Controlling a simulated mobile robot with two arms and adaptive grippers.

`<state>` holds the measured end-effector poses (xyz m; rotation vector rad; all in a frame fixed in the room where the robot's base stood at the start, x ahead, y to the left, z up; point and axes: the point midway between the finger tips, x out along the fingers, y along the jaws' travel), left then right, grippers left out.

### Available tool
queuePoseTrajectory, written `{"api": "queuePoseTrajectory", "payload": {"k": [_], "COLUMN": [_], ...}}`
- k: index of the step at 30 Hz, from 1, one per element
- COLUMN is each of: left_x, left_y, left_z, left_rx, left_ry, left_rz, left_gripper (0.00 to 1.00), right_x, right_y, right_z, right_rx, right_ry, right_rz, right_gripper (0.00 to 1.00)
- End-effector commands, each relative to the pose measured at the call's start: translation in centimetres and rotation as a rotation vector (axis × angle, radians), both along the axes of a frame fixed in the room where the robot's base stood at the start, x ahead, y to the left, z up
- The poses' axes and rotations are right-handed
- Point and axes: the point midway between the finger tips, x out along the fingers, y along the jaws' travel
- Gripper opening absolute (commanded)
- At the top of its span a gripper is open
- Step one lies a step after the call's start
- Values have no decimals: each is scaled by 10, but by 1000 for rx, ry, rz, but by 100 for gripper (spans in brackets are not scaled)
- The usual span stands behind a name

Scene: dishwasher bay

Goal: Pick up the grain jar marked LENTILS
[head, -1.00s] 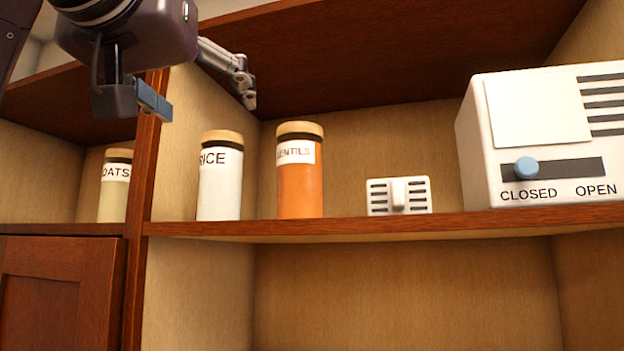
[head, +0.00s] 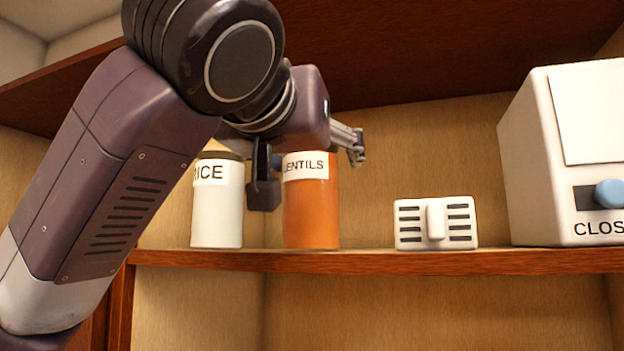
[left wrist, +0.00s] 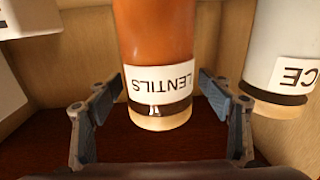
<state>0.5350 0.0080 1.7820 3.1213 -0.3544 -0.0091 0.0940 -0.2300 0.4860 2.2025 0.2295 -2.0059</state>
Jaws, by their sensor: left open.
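The LENTILS jar (head: 311,212) is an orange cylinder with a white label, standing upright on the shelf. My left gripper (head: 308,170) is at its upper part in the head view, hiding its lid. In the left wrist view the LENTILS jar (left wrist: 158,45) appears upside down, with its tan lid end between the two fingers of my left gripper (left wrist: 165,112). The fingers are open, with a gap to the jar on each side. My right gripper is not in view.
The white RICE jar (head: 217,212) stands close to the left of the LENTILS jar; it also shows in the wrist view (left wrist: 287,45). A white slotted block (head: 436,238) and a white box with a blue knob (head: 530,160) stand to the right on the shelf (head: 380,262).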

Motion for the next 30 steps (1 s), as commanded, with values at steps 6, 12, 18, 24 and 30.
{"api": "queuePoseTrajectory", "payload": {"k": [6,12,18,24,30], "left_x": [1,1,1,1,0], "left_y": [-1,-1,-1,-1,0], "left_z": [0,0,0,-1,1], "left_rx": [1,1,1,1,0], "left_ry": [-2,-2,-1,0,-5], "left_rz": [-1,-1,0,0,-1], "left_gripper": [73,54,32,10,7], "right_x": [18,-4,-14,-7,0], "right_y": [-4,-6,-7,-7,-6], "right_z": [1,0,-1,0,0], "right_rx": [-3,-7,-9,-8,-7], "right_ry": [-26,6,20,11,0], "right_rz": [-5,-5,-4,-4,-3], "right_gripper": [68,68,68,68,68]}}
